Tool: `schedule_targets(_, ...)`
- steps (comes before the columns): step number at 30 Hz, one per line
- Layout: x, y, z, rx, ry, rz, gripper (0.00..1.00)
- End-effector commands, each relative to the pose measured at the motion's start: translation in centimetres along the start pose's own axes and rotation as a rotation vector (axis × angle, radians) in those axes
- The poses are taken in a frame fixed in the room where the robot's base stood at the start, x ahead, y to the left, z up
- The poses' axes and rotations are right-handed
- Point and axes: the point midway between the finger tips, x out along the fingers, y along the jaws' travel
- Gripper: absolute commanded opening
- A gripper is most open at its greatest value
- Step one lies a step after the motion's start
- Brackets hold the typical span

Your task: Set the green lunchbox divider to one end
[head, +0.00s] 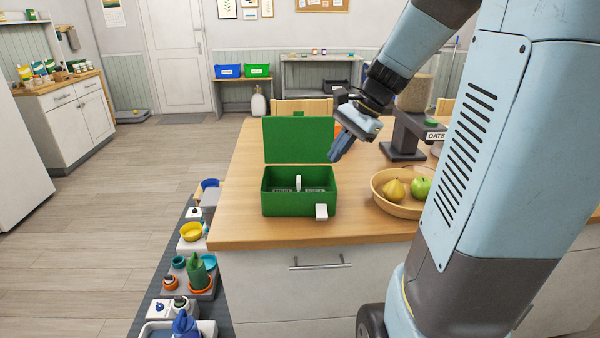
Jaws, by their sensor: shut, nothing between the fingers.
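The green lunchbox (299,208) stands on the wooden counter with its lid (298,141) raised upright at the back. Inside it a pale upright piece, which looks like the divider (298,183), stands near the middle of the box. Grey patterned strips lie to either side of it; their detail is too small to read. My gripper (335,158) is shut and empty, above the counter just right of the lid, pointing down and left, apart from the box.
A wooden bowl (380,200) with a yellow pear (393,190) and a green apple (421,188) stands right of the box. The counter (237,215) left of the box is clear.

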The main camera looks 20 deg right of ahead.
Motion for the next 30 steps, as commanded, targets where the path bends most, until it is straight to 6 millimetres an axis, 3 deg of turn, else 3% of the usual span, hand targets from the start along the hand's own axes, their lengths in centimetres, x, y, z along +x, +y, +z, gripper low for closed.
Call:
schedule_targets(15,2.5,-2.6,-12.3,0.653,-0.267,-0.108,0.00)
schedule_targets(21,2.8,-2.8,-14.1,0.741,-0.304,-0.127,0.00)
schedule_targets(26,3.7,-3.0,-14.0,0.747,-0.309,-0.126,0.00)
schedule_targets(30,5.6,-3.4,-13.5,0.747,-0.309,-0.125,0.00)
